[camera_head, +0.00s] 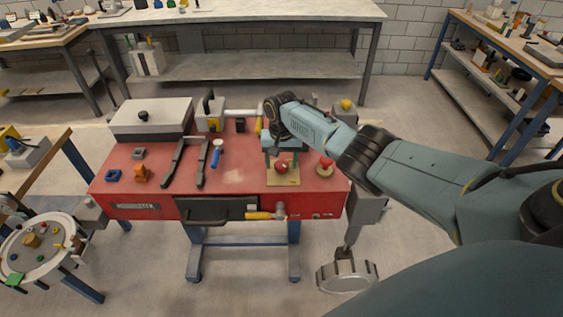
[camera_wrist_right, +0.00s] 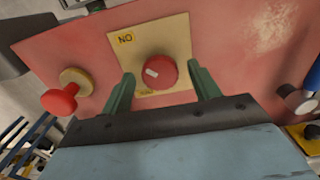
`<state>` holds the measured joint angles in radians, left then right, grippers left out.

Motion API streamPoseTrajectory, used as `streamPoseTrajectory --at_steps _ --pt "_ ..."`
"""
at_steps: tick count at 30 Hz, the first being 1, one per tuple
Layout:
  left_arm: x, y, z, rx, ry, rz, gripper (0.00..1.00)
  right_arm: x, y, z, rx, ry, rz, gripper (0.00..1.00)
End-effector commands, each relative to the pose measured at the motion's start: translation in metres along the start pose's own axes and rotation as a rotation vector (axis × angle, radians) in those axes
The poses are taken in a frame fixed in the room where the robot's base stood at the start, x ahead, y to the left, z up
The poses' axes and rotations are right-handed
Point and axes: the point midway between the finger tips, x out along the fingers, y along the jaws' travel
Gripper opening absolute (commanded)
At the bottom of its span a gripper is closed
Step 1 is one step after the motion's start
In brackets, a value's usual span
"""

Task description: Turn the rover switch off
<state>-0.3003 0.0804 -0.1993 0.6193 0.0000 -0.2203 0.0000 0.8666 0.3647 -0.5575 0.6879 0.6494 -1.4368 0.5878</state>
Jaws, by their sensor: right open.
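The rover switch is a round red knob (camera_wrist_right: 159,72) with a white mark, on a pale yellow plate (camera_wrist_right: 152,42). In the wrist view the mark points toward the upper-left, on the side of the upside-down ON label (camera_wrist_right: 125,39). A second label below the knob is mostly hidden. My right gripper (camera_wrist_right: 161,76) is open, its green fingers on either side of the knob; contact cannot be told. In the head view the knob (camera_head: 282,168) and plate (camera_head: 284,181) lie on the red bench's right side, beneath my right gripper (camera_head: 282,153). My left gripper is out of view.
A red mushroom button (camera_head: 326,164) stands right of the plate. A yellow-handled valve (camera_head: 262,215) is on the red bench's (camera_head: 240,178) front. Two black bars (camera_head: 203,163), a blue-handled tool (camera_head: 217,152) and a grey-lidded box (camera_head: 150,118) lie left.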

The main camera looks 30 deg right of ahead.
Motion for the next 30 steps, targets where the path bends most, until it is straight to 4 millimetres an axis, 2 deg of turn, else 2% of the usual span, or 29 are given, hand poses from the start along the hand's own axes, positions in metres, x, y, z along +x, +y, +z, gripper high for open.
streamPoseTrajectory --at_steps 7,17,25,30 --pt "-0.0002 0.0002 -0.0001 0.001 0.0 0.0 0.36 -0.0002 -0.0003 -0.0002 0.0 0.001 -0.001 0.6" --pt "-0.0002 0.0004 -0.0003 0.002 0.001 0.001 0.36 -0.0004 -0.0001 -0.0002 0.0 0.0 0.0 0.17" --pt "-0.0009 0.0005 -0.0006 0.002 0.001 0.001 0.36 -0.0006 -0.0003 -0.0002 -0.025 0.0 -0.001 0.17" --pt "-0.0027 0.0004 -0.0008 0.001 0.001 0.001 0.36 -0.001 -0.0003 -0.0003 -0.099 0.0 -0.001 0.17"
